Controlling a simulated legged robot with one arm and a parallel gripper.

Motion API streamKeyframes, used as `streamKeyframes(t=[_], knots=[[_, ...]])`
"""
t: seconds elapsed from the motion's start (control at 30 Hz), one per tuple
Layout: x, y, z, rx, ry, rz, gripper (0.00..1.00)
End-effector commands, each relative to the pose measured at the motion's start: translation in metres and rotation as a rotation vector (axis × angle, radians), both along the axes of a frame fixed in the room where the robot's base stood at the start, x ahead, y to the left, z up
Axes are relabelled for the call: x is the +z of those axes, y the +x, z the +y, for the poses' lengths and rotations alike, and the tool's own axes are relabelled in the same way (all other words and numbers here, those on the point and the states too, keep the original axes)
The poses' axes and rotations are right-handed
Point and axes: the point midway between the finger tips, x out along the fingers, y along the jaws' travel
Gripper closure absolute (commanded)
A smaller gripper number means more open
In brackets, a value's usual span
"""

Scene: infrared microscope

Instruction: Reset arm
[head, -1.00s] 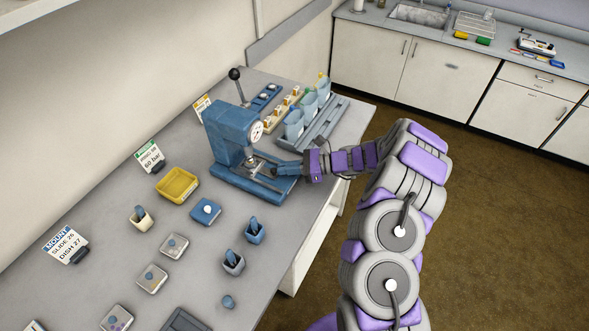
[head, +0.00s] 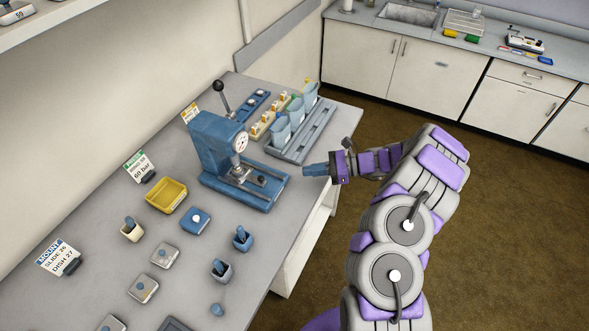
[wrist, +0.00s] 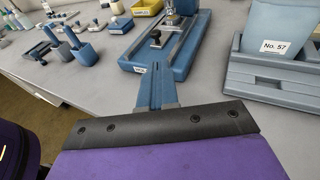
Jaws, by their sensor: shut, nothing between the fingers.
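My gripper (head: 308,170) is at the right edge of the bench, just right of the blue press (head: 222,160) and apart from it. Its blue fingers are together with nothing seen between them. In the wrist view, my gripper (wrist: 156,70) points toward the press base (wrist: 172,52), with the shut fingers in front of its near end. My purple and grey arm reaches in from the lower right of the head view, over the floor beside the bench.
A grey rack (head: 302,140) with blue cups stands behind the press. A yellow tray (head: 167,196), a blue block (head: 195,221), tool holders and small dishes lie to the left. A sign reading 60 bar (head: 140,167) stands at the back. The floor (head: 500,220) right of the bench is clear.

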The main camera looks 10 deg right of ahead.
Motion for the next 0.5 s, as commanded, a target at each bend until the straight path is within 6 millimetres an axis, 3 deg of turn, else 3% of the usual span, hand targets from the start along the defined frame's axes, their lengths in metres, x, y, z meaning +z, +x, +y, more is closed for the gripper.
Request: streamKeyframes(t=[0.3, 0.5], knots=[[0.007, -0.005, -0.028, 0.003, 0.001, 0.001, 1.0], [0.007, -0.006, -0.034, 0.005, 0.004, -0.001, 1.0]])
